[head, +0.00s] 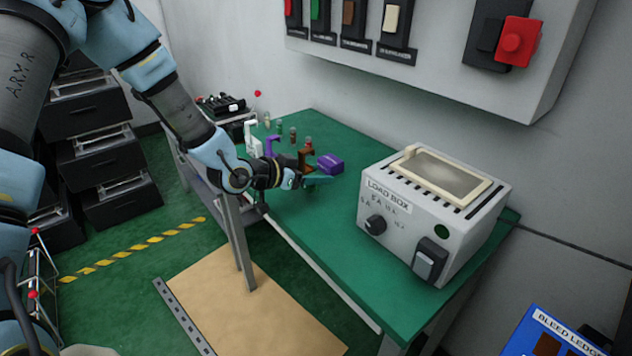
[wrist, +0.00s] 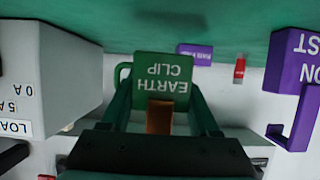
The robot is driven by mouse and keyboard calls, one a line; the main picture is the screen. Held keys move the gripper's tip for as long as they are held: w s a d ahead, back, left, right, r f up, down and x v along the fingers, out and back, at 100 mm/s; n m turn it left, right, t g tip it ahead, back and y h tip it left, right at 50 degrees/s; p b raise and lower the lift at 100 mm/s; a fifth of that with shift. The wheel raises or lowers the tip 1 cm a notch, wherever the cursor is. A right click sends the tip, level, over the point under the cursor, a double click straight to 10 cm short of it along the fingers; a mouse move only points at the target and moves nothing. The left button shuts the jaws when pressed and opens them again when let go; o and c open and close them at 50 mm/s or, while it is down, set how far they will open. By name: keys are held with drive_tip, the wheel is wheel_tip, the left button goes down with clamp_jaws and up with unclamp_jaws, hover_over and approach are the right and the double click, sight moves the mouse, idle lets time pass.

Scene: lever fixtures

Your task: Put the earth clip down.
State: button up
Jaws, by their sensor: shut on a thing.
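The earth clip (wrist: 162,72) is a dark green block with its name in pale letters, upside down in the wrist view. My gripper (wrist: 161,96) is shut on it, with one finger on each side. In the head view my gripper (head: 303,182) is low over the near left part of the green bench (head: 340,240). A little green of the clip shows there beside the fingers. A brown piece shows below the lettered face in the wrist view; I cannot tell whether it belongs to the clip. Whether the clip touches the bench is unclear.
A purple block (head: 330,164) lies just beyond my gripper. White (head: 251,136), purple (head: 271,147) and brown (head: 305,158) hooked pieces stand close by. The grey load box (head: 430,215) stands to the right. Bare bench lies between it and my gripper.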

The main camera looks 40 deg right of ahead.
sight(315, 194)
drive_tip(key=shift+f+p, duration=0.35)
drive_tip(key=shift+f, duration=1.3)
drive_tip(key=o, duration=1.4)
drive_tip(key=shift+f, duration=0.1)
drive_tip(key=shift+c, duration=0.2)
drive_tip(key=shift+r, duration=0.25)
drive_tip(key=b+v, duration=0.2)
drive_tip(key=v, duration=0.8)
drive_tip(key=shift+w+a+f+b, duration=0.15)
drive_tip(key=shift+a+b, duration=0.1)
drive_tip(key=shift+b, duration=0.15)
drive_tip(key=shift+v, duration=0.8)
